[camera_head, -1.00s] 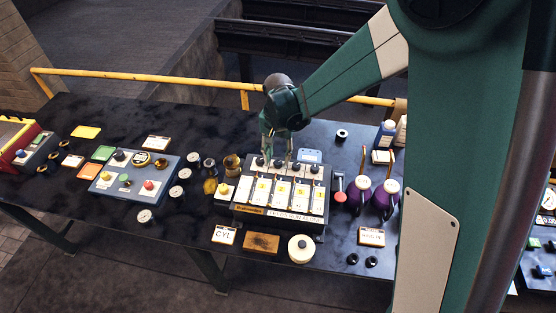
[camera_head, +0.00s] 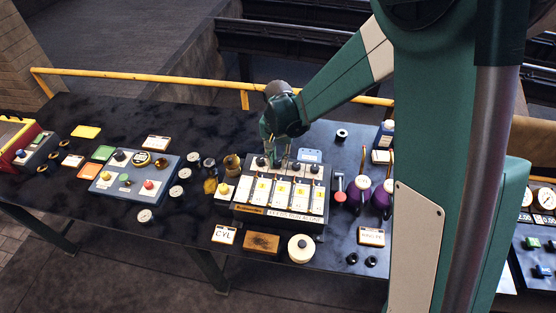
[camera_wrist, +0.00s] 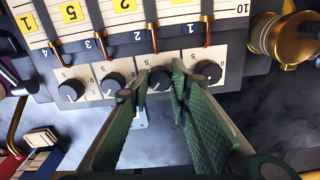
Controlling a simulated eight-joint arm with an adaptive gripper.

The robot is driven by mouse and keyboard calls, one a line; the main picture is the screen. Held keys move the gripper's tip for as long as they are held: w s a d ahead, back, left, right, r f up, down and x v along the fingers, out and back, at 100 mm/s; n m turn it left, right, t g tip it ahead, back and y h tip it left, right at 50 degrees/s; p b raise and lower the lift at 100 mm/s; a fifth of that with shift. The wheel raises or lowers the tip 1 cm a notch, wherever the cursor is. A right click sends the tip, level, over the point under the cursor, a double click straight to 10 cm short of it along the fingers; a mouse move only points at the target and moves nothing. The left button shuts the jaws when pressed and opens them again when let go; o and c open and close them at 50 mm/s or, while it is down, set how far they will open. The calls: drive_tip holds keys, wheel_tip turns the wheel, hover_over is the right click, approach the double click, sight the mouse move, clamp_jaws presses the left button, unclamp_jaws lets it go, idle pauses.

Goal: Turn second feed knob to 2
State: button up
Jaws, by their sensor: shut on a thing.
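The feed unit (camera_head: 240,203) is a dark box with a row of black knobs on a white strip along its far side. The wrist view shows it from the opposite side, with columns numbered 1 to 4 from right to left. The second feed knob (camera_wrist: 158,83) sits between my gripper's two green fingers (camera_wrist: 160,76), which are shut on it. My fingers partly cover this knob and its scale, so I cannot read its setting. In the head view my gripper (camera_head: 273,156) reaches down onto the knob row from behind.
The first knob (camera_wrist: 207,72) and third knob (camera_wrist: 112,83) stand close on either side of my fingers. Brass fittings (camera_wrist: 285,38) lie to the right in the wrist view.

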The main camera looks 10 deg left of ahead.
sight(278, 162)
drive_tip(key=shift+n+b, duration=0.4)
drive_tip(key=n+b, duration=0.3)
drive_tip(key=n, duration=0.1)
drive_tip(key=shift+f, duration=0.1)
drive_tip(key=n+b, duration=0.2)
drive_tip(key=n, duration=0.2)
drive_tip(key=shift+n, duration=0.3)
idle(0.3)
drive_tip(key=o, duration=0.9)
drive_tip(key=shift+r, duration=0.3)
drive_tip(key=shift+r, duration=5.85)
